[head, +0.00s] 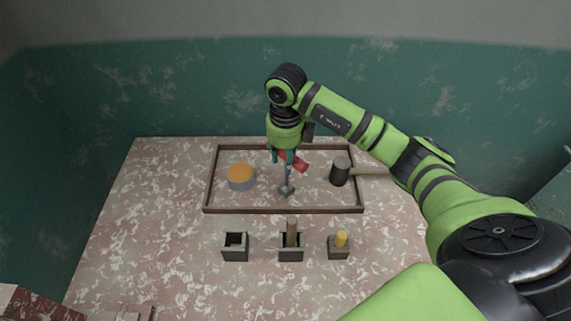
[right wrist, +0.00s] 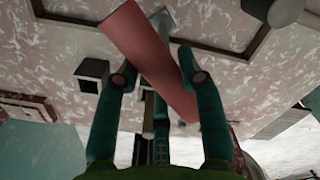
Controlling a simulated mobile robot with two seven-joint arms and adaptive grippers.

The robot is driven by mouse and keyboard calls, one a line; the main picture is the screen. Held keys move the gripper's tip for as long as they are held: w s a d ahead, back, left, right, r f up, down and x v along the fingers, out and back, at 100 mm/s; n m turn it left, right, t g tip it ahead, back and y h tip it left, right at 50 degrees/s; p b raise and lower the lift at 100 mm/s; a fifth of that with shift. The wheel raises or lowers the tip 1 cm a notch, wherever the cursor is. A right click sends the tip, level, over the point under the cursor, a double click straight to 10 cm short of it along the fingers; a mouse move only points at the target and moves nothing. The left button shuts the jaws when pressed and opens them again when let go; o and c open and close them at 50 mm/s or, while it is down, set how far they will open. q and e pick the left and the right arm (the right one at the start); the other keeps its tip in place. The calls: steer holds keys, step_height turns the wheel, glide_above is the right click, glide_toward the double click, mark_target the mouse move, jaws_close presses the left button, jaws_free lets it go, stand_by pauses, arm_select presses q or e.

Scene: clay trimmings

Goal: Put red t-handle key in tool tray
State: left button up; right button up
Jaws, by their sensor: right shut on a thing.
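My right gripper (head: 283,158) is shut on the red t-handle key (head: 300,164), with its fingers on either side of the red handle. The handle lies tilted across the fingers, and the grey shaft hangs down to a metal end (head: 286,190). In the right wrist view the red handle (right wrist: 145,50) crosses between the fingertips (right wrist: 160,78). The tool tray (head: 240,211) is a shallow brown-rimmed rectangle on the table. The key is over the middle of the tray; I cannot tell whether its end touches the tray floor. My left gripper is not in view.
In the tray stand a grey-blue pot with an orange top (head: 240,176) and, at right, a dark mallet (head: 340,171) whose handle crosses the rim. In front are an empty square holder (head: 235,248), one holding a wooden handle (head: 291,252), and one with a yellow piece (head: 339,250).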

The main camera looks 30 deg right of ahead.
step_height(320, 180, down, 4)
steer(key=shift+r+p, duration=0.25)
steer(key=shift+p, duration=0.25)
steer(key=shift+f, duration=0.15)
steer(key=shift+f, duration=0.2)
steer(key=o, duration=1)
steer(key=shift+r, duration=0.1)
